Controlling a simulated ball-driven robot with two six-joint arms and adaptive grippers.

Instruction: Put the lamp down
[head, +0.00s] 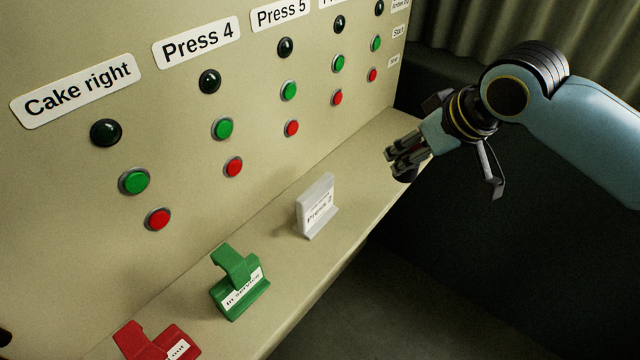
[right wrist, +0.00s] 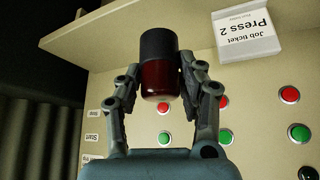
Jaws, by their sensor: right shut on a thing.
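The lamp (right wrist: 157,67), a dark red cylinder with a black end, is between the fingers of my right gripper (right wrist: 155,88) in the right wrist view. The gripper is shut on it. In the head view my right gripper (head: 404,160) is at the right end of the shelf (head: 284,262), by its outer edge. The lamp is hard to make out there against the dark fingers. I cannot tell whether it touches the shelf.
A white "Press 2" job ticket holder (head: 316,206) stands on the shelf, with a green "In service" stand (head: 240,284) and a red stand (head: 156,342) further left. Behind is a panel (head: 60,240) of buttons. The shelf right of the ticket holder looks clear.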

